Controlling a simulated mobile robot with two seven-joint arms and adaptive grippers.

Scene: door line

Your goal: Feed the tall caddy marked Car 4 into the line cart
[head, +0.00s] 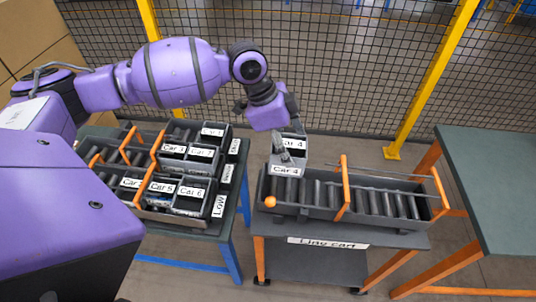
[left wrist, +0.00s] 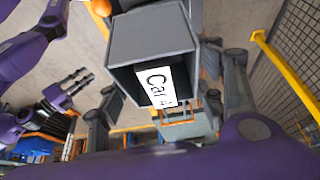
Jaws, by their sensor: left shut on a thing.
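The grey caddy marked Car 4 (head: 285,170) is over the left end of the line cart (head: 328,242). My left gripper (head: 288,143) is shut on it from above. I cannot tell whether its bottom touches the cart's rollers. In the left wrist view the caddy (left wrist: 150,45) is between the left fingers, its label partly cut off. The cart has a rollered channel with orange bars across it; the channel right of the caddy is empty. My right gripper (left wrist: 74,86) shows at the left of the left wrist view, apart from the caddy, its fingers open and empty.
A table at left holds a rack with several caddies, among them Car 5 (head: 160,188) and Car 6 (head: 190,192). An orange ball (head: 270,202) is at the cart's front left. A green-topped table (head: 490,180) stands at right. A mesh fence (head: 340,70) runs behind.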

